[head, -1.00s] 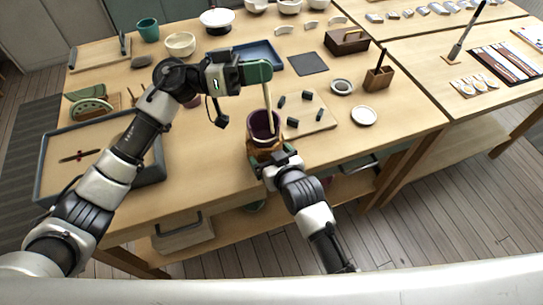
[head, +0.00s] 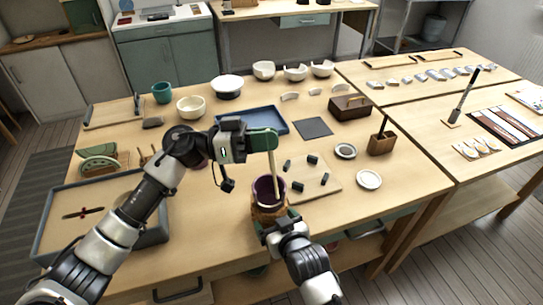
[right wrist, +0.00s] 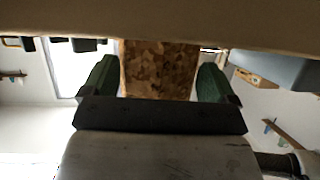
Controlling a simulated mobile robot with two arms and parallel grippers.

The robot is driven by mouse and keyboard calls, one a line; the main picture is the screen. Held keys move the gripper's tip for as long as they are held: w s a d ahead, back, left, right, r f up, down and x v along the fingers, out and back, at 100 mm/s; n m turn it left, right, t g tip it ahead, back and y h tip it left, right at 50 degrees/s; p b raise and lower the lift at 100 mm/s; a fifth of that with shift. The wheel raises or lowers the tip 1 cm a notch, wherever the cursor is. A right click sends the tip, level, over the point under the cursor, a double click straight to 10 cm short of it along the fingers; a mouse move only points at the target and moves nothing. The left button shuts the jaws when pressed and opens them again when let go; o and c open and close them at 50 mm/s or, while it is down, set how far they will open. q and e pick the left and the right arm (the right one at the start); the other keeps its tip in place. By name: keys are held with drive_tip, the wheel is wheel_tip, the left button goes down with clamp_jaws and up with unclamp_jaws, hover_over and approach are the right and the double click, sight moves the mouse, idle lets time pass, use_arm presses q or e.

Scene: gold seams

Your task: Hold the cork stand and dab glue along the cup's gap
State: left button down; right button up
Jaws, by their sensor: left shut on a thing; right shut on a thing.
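The cup (head: 268,191), dark purple inside, sits upright in the brown cork stand (head: 264,211) near the table's front edge. My right gripper (head: 276,219) is shut on the cork stand from the front. In the right wrist view the speckled cork (right wrist: 158,70) fills the space between the green fingers. My left gripper (head: 266,142) is above the cup, shut on a thin pale stick (head: 273,172). The stick hangs down, its lower end at the cup's mouth. I cannot tell whether it touches the wall. The gap and any glue cannot be made out.
Right of the cup, a pale board (head: 323,186) bears several small dark pieces. A white dish (head: 369,180) and a wooden holder (head: 381,144) stand farther right. A grey tray (head: 55,213) lies at the left, under my left arm. A blue tray (head: 262,113) lies behind.

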sight(270, 156)
use_arm(q)
drive_tip(key=shift+s+a+f+m, duration=0.15)
drive_tip(key=shift+f+m, duration=0.3)
drive_tip(key=shift+f, duration=0.45)
drive_tip(key=shift+w+a+f+m, duration=0.1)
drive_tip(key=shift+a+f+m, duration=0.25)
drive_tip(key=shift+f, duration=0.5)
drive_tip(key=shift+s+a+f+m, duration=0.15)
drive_tip(key=shift+f+m, duration=0.35)
drive_tip(key=shift+f, duration=0.4)
drive_tip(key=shift+w, duration=0.1)
drive_tip(key=shift+w+d, duration=0.1)
drive_tip(key=shift+d, duration=0.15)
drive_tip(key=shift+f, duration=0.35)
drive_tip(key=shift+r, duration=0.2)
drive_tip(key=shift+w+d+r, duration=0.2)
drive_tip(key=shift+w+d, duration=0.2)
drive_tip(key=shift+d, duration=0.3)
